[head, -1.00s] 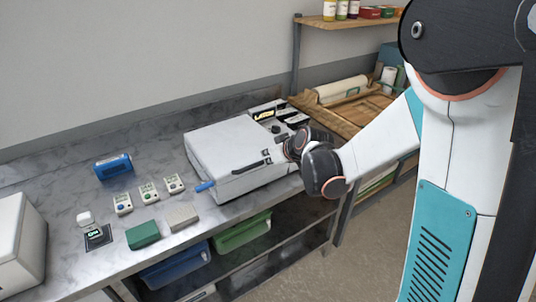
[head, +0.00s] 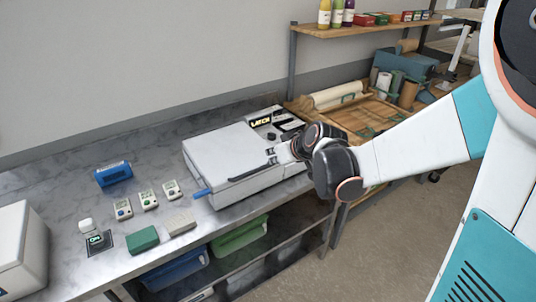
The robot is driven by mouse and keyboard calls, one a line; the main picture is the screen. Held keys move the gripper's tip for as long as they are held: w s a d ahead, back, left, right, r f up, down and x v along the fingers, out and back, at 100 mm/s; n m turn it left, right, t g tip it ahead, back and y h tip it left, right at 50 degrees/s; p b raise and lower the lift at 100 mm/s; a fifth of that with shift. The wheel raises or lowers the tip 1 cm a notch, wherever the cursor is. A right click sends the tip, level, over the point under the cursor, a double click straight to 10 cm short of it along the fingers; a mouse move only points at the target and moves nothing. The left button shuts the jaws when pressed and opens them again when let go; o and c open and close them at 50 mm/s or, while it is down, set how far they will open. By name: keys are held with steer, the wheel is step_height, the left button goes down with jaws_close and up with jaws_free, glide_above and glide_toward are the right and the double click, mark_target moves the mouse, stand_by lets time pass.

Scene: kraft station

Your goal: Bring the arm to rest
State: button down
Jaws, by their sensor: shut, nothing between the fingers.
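My arm reaches in from the right in the head view, with its dark wrist over the right front edge of a grey box-shaped machine (head: 222,152). My gripper (head: 271,156) is small and partly hidden by the wrist. It looks shut and empty, close to the dark handle bar (head: 248,173) on the machine's front edge. I cannot tell whether it touches the bar. The machine's lid is down, and a lit yellow display (head: 261,122) shows at its back right.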

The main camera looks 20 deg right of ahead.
steer(key=s+f+m+g+h+b, duration=0.2)
steer(key=s+b, duration=0.6)
steer(key=s, duration=1.8)
steer(key=shift+s+d+f+m+h+b, duration=0.2)
steer(key=shift+f+m+h+b, duration=0.25)
steer(key=shift+m, duration=0.35)
